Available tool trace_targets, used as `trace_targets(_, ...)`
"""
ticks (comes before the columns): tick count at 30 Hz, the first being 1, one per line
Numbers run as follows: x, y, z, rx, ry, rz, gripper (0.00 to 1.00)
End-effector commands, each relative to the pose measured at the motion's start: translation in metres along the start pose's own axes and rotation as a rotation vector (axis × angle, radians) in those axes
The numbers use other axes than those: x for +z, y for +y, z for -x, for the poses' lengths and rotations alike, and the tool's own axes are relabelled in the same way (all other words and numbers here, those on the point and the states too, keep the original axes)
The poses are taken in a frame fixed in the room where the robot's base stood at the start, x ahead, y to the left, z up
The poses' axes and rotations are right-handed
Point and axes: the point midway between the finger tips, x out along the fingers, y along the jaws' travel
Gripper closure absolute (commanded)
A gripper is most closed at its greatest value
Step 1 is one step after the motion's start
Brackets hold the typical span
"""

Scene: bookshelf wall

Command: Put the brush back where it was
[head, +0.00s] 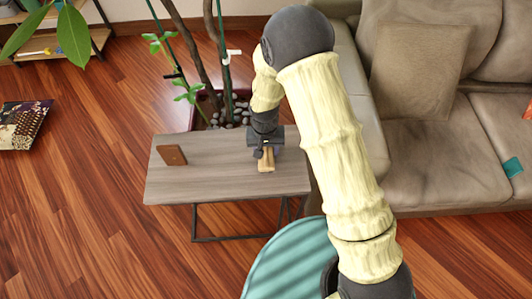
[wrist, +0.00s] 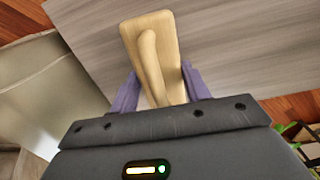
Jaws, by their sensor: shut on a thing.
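The brush (head: 266,161) is a light wooden piece with a raised handle, at the right part of a grey side table (head: 220,184). In the wrist view the brush (wrist: 140,35) lies between the two purple fingers of my gripper (wrist: 160,88). My gripper (head: 265,148) is shut on the brush, low over the table top. I cannot tell whether the brush touches the table. The brush's near end is hidden by the gripper body in the wrist view.
A potted plant with stones (head: 228,113) stands behind the table. A beige sofa (head: 425,140) is to the right. A patterned cushion (head: 22,125) lies on the floor at left. The table's middle is clear.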

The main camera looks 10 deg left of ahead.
Motion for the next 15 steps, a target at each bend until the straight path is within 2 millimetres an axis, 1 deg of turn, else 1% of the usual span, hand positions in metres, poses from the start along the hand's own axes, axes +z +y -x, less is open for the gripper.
trace_targets(1,0.001,0.0,-0.009,0.002,-0.004,0.0,0.74)
trace_targets(3,0.0,0.0,-0.019,0.001,-0.003,0.0,0.74)
trace_targets(5,0.0,0.0,-0.024,0.001,-0.002,0.0,0.74)
trace_targets(15,-0.001,-0.001,-0.027,0.0,0.0,0.0,0.74)
